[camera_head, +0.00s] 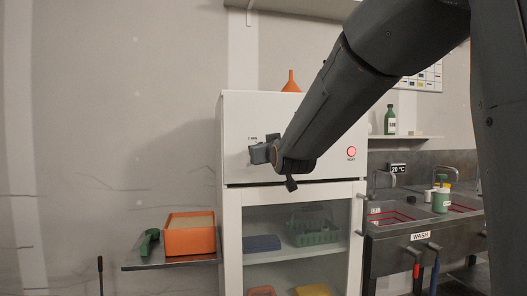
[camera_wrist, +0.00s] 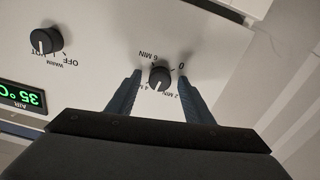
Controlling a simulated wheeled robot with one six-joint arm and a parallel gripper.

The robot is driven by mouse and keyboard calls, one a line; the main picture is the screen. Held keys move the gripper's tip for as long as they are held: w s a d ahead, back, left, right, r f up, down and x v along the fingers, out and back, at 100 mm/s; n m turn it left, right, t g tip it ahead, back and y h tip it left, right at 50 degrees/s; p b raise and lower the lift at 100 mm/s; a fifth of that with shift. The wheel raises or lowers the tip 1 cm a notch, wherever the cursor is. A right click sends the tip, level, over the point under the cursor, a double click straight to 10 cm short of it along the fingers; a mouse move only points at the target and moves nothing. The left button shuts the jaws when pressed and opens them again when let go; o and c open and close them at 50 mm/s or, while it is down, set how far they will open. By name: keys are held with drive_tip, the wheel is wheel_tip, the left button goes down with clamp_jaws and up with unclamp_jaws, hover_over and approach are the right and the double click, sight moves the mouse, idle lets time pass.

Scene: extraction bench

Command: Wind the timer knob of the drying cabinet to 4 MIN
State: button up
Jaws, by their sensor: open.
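The white drying cabinet (camera_head: 322,108) stands in the middle of the head view, with my gripper (camera_head: 259,154) at the left of its upper front panel. In the wrist view, which shows the panel upside down, the black timer knob (camera_wrist: 160,76) lies between the fingertips of my open gripper (camera_wrist: 159,79). A gap shows on both sides of the knob. Its white pointer mark points down in the picture, slightly left, seemingly between the 2 MIN and 4 MIN labels. The 4 MIN label is partly hidden by a finger. In the head view my arm hides the knob.
A second knob (camera_wrist: 43,41) marked OFF, WARM and HOT and a green 35°C display (camera_wrist: 22,96) sit on the same panel. A red HEAT lamp (camera_head: 351,152) is lit. A shelf with an orange box (camera_head: 189,240) is at left, a sink bench (camera_head: 412,238) at right.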

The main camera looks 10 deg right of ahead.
drive_tip(key=shift+n+b, duration=1.3)
drive_tip(key=shift+n, duration=7)
